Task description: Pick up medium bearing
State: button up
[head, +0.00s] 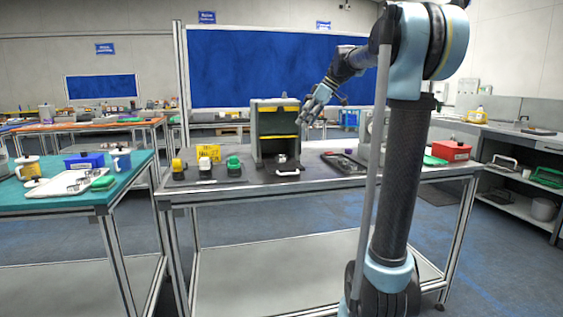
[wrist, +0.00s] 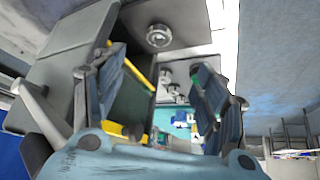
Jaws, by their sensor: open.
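In the wrist view a round metal part (wrist: 158,36), which looks like a bearing, lies on a grey surface beyond my fingertips. I cannot tell its size class. In the head view a small metallic item (head: 280,159) sits at the front of the grey cabinet; I cannot tell whether it is the same part. My gripper (head: 309,112) hangs in the air above the table, right of the cabinet. In the wrist view my gripper (wrist: 157,60) is open, its blue fingers spread with nothing held between them.
The grey cabinet (head: 257,132) with yellow edges stands upright on the middle table (head: 330,181). Several small items on dark bases sit left of it, including a yellow one (head: 177,165) and a green one (head: 233,161). A dark tray (head: 345,163) lies right.

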aim_at(284, 156)
jog(key=x, duration=1.7)
jog(key=shift+w+a, duration=0.2)
jog(key=shift+a, duration=0.15)
jog(key=c, duration=1.2)
jog(key=shift+r, duration=0.1)
jog(key=shift+c, duration=0.2)
